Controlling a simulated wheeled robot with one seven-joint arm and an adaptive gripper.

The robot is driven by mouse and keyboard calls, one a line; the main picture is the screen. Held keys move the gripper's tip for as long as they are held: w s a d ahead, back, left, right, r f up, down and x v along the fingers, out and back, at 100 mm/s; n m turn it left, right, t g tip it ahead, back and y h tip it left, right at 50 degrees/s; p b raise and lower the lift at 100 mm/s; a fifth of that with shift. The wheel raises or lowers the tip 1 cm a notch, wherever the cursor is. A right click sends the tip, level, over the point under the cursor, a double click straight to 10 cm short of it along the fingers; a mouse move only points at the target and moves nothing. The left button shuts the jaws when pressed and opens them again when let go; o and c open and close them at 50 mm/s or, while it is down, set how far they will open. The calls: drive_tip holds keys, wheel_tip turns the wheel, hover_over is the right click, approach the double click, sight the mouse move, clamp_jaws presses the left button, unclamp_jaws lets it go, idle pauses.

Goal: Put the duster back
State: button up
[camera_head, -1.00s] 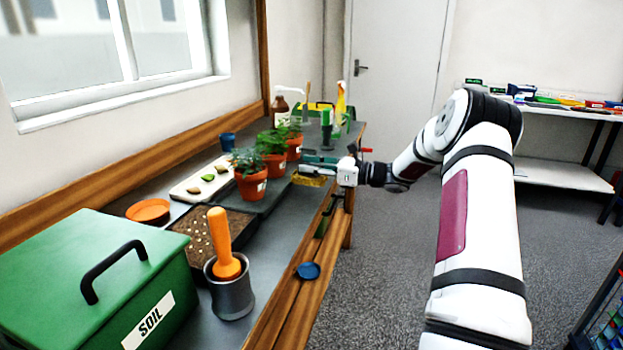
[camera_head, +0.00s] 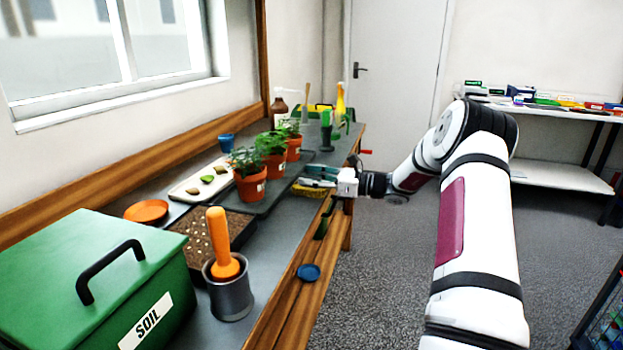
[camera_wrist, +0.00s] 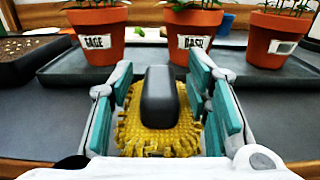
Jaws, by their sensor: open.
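The duster (camera_wrist: 160,132) has a yellow fringed pad and a dark grey handle (camera_wrist: 160,95). In the wrist view it sits between the two teal-padded fingers of my gripper (camera_wrist: 160,80). The fingers are open, with a gap on each side of the handle. In the head view my gripper (camera_head: 320,175) is low over the bench's front edge, right of the potted plants. The duster's yellow pad (camera_head: 311,191) shows just under the fingers, on or very near the bench top; its contact underneath is hidden.
Potted herbs (camera_head: 249,185) stand on a dark tray just behind the gripper. A spray bottle (camera_head: 340,102) and a brown bottle (camera_head: 280,110) stand farther along the bench.

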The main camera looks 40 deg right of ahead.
drive_tip(key=p+v, duration=0.1)
drive_tip(key=v, duration=1.1)
drive_tip(key=shift+s, duration=0.1)
